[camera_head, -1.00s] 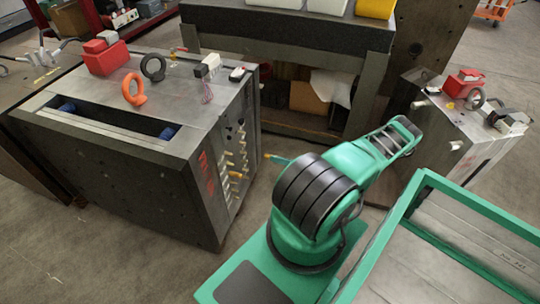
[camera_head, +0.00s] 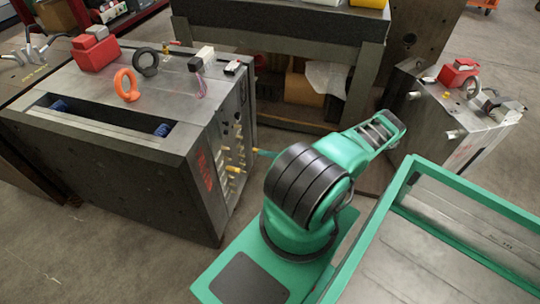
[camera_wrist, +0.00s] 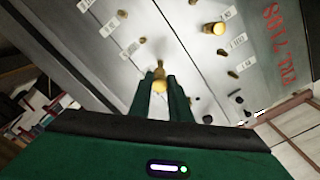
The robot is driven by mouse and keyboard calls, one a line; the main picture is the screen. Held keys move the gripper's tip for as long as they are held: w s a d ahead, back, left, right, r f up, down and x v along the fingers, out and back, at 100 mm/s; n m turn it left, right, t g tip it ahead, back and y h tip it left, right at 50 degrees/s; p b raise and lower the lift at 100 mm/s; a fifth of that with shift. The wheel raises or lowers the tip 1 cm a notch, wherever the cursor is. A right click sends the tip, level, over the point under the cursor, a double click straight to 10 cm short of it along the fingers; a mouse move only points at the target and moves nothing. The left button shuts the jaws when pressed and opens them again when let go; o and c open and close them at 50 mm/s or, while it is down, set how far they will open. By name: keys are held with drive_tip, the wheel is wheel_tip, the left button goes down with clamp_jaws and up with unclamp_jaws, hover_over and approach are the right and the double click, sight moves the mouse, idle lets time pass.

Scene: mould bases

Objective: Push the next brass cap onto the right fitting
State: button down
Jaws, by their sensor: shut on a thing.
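My gripper (camera_wrist: 162,104) is shut on a brass cap (camera_wrist: 159,86). The cap faces the pale side face of the mould base. A slim brass fitting (camera_wrist: 159,66) shows just beyond the cap in the wrist view; I cannot tell whether they touch. Another brass cap (camera_wrist: 218,28) sits on the face to the upper right.
More small fittings and dark holes lie to the right of my gripper, such as one dark fitting (camera_wrist: 222,52). An orange lifting ring (camera_head: 127,85) and a red block (camera_head: 96,52) stand on the mould base. A second mould base (camera_head: 462,135) stands at right.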

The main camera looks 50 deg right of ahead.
drive_tip(key=shift+x, duration=1.8)
drive_tip(key=shift+x, duration=1.75)
idle(0.7)
drive_tip(key=c, duration=1.6)
unclamp_jaws()
drive_tip(key=o, duration=0.4)
drive_tip(key=shift+o, duration=0.2)
drive_tip(key=shift+s, duration=0.1)
drive_tip(key=shift+s, duration=0.1)
drive_tip(key=v, duration=0.6)
drive_tip(key=shift+s+d, duration=0.15)
drive_tip(key=shift+s, duration=0.2)
drive_tip(key=shift+r, duration=0.15)
